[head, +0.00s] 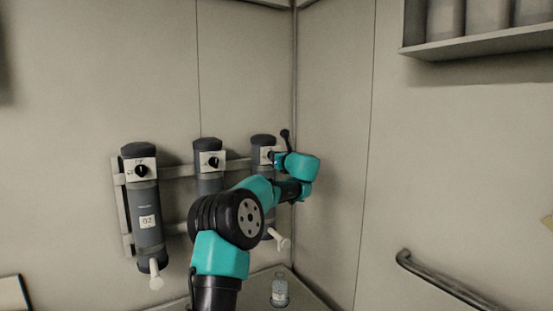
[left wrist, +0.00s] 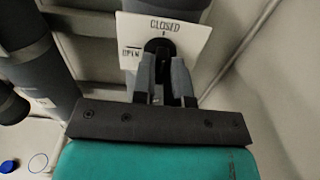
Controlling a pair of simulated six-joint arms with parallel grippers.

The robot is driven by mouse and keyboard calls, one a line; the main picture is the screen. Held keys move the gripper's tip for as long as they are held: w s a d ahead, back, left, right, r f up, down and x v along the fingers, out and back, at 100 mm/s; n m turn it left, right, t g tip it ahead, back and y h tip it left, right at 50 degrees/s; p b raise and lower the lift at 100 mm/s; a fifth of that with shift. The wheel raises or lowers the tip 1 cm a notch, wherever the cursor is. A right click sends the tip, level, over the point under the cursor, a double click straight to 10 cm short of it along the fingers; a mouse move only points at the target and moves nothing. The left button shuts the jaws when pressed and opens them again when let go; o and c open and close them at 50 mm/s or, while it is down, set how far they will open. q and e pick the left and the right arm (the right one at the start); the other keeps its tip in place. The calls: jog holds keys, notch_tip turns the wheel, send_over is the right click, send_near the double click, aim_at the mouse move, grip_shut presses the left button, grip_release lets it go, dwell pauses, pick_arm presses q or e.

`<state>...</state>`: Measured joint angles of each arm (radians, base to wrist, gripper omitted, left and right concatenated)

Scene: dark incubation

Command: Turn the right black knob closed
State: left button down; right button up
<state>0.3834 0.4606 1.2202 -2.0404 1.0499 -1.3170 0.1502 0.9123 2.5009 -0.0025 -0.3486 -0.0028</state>
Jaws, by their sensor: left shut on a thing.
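Three dark grey cylinders hang in a row on the wall in the head view, each with a white plate and a black knob near its top. My left gripper (head: 277,158) is at the plate of the right cylinder (head: 263,141). In the left wrist view, the left gripper (left wrist: 163,66) is shut on the right black knob (left wrist: 157,45), one finger on each side. The white plate (left wrist: 190,37) reads CLOSED at the top and OPEN at the left. The fingers hide much of the knob, so I cannot tell exactly where it points. My right gripper is not in view.
The left cylinder (head: 147,211) and middle cylinder (head: 208,183) stand left of the right one. A small clear bottle (head: 279,291) stands below. The room corner is close on the right. A handrail (head: 450,286) and a shelf (head: 480,41) are farther right.

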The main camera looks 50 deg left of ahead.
pick_arm(q)
jog(key=c, duration=1.1)
grip_release()
jog(key=shift+c, duration=0.2)
jog(key=v, duration=1.7)
jog(key=shift+d, duration=0.2)
